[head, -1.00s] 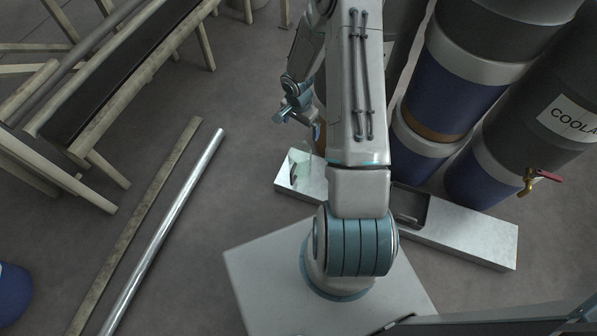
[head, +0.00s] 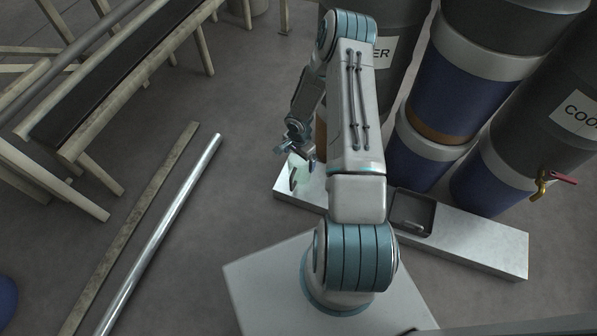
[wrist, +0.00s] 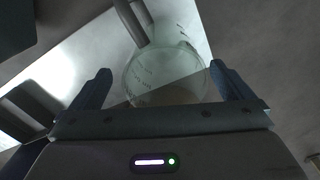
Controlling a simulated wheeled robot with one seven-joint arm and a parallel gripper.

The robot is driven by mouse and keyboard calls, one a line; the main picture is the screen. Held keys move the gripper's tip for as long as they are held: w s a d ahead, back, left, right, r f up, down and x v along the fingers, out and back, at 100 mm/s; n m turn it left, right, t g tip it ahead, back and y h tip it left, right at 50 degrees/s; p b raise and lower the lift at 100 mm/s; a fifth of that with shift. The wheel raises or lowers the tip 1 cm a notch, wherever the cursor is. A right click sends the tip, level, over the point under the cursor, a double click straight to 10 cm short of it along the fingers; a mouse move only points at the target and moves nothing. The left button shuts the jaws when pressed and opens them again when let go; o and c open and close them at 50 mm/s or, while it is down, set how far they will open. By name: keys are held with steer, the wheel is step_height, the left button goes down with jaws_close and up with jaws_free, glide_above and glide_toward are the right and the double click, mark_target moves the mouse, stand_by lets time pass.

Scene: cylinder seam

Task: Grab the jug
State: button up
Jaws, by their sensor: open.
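The jug (wrist: 165,75) is clear, with graduated marks and a handle, and stands between my two spread fingers in the wrist view. Its handle (wrist: 131,22) points to the top of that view. In the head view the jug (head: 299,176) is on the left end of the metal step, partly hidden by my arm. My gripper (wrist: 160,80) is open. In the head view my gripper (head: 297,152) is just above the jug. I cannot tell whether the fingers touch it.
The low metal step (head: 475,245) carries a dark tray (head: 412,212) to the right of the jug. Large drums (head: 468,90) stand behind it, one with a tap (head: 541,184). A steel pipe (head: 160,235) and a wooden plank (head: 135,225) lie on the floor at left.

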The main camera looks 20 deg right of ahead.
mark_target(298, 172)
steer(key=f, duration=0.1)
steer(key=f+b, duration=0.1)
steer(key=f, duration=0.2)
steer(key=shift+w+f+b, duration=0.25)
steer(key=shift+f+b, duration=0.05)
steer(key=shift+b, duration=0.05)
steer(key=shift+a+r, duration=0.1)
steer(key=c, duration=1.4)
